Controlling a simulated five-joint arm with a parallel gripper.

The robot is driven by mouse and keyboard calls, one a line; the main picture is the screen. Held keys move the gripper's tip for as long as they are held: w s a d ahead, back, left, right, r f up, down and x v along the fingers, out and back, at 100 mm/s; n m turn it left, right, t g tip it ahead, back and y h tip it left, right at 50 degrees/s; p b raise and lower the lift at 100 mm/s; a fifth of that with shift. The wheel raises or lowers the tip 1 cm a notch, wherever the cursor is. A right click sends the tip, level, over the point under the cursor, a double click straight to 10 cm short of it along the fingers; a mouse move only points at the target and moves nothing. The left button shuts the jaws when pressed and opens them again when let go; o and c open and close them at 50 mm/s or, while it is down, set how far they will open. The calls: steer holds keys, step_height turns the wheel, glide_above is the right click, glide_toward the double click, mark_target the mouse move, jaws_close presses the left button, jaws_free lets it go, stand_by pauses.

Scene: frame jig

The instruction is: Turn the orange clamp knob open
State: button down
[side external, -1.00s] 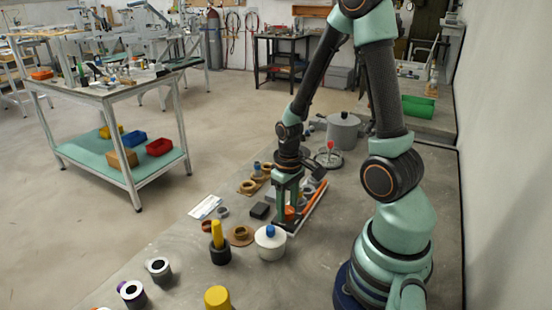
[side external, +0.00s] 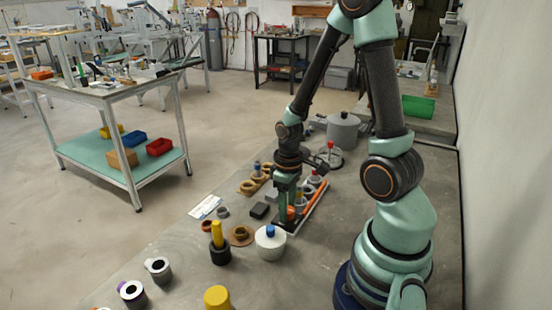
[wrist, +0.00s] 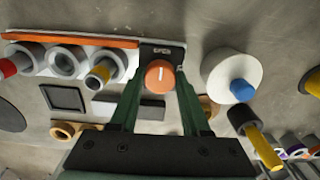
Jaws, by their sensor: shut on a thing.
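The orange clamp knob (wrist: 160,75) sits at one end of the frame jig (wrist: 110,41), beside a small dark labelled plate. A short white line on its top runs up and down in the wrist view. My gripper (wrist: 160,80) reaches down over the knob, with one green finger on each side, shut on it. In the side external view my gripper (side external: 285,212) stands at the near end of the jig, and the orange knob (side external: 291,213) shows partly behind a finger.
The jig carries grey rings (wrist: 66,61) and an orange bar (wrist: 70,40). A white round pot with a blue knob (side external: 270,243) stands close to my gripper. A black cup with a yellow peg (side external: 220,248) and a black block (side external: 260,210) are nearby. Bare bench lies toward the front.

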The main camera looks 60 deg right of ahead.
steer(key=shift+c, duration=1.8)
jaws_free()
step_height(320, 180, up, 12)
steer(key=w+a+r+t, duration=0.2)
steer(key=a+r+t, duration=0.3)
steer(key=a+r, duration=0.4)
steer(key=a, duration=0.2)
steer(key=shift+w+a+r+t, duration=0.25)
steer(key=shift+a+r+t, duration=0.05)
